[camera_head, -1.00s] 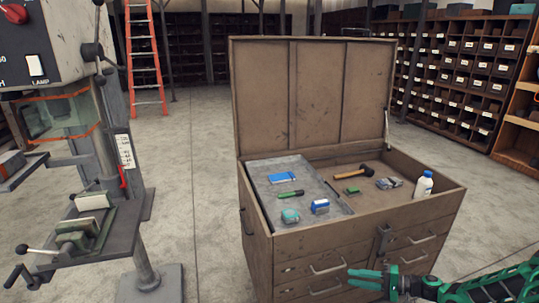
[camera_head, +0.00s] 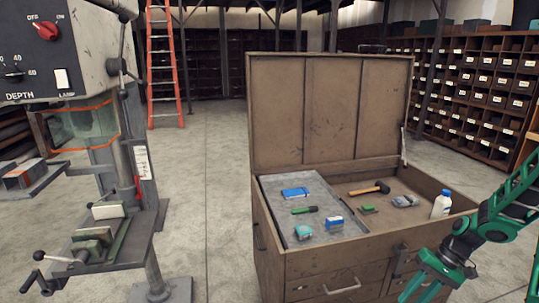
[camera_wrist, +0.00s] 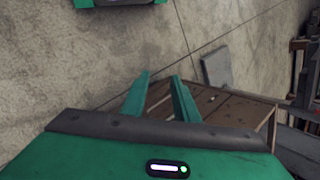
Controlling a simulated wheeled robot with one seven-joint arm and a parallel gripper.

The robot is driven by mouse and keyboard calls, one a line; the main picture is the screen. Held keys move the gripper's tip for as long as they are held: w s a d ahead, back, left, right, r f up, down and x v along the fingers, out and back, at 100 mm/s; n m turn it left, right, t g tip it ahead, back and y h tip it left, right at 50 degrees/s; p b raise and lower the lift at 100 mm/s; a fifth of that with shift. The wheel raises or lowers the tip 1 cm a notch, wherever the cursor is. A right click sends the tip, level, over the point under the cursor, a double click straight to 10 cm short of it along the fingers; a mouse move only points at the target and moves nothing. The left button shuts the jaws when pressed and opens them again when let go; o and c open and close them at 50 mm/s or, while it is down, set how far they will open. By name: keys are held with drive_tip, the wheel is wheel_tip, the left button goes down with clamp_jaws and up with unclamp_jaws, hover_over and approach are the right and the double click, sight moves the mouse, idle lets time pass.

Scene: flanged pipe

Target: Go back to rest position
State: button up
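My gripper (camera_head: 418,289) is green and hangs at the lower right of the head view, fingers pointing down, in front of the tool chest (camera_head: 327,264). In the wrist view its two fingers (camera_wrist: 160,76) stand a little apart with nothing between them. The arm comes in from the right edge. The brown chest has its lid up. A grey tray (camera_head: 278,214) in it holds a blue box, a green-handled tool, a teal tape measure and a blue-and-white box. A hammer (camera_head: 370,189), a small green item, a grey part and a white bottle (camera_head: 441,205) lie or stand right of the tray.
A drill press (camera_head: 100,225) stands at the left. An orange ladder (camera_head: 163,70) and dark shelves are at the back, with a labelled bin rack (camera_head: 485,95) at the right. Concrete floor (camera_head: 215,200) is clear between press and chest. The wrist view shows floor and a wooden top (camera_wrist: 230,112).

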drive_tip(key=s+a+r+m+t+h, duration=0.1)
drive_tip(key=s+r+m+h, duration=0.2)
drive_tip(key=s+r, duration=2)
drive_tip(key=s+h, duration=0.1)
drive_tip(key=h, duration=0.1)
drive_tip(key=shift+s+a+r+h, duration=0.15)
drive_tip(key=shift+s+r+h, duration=0.15)
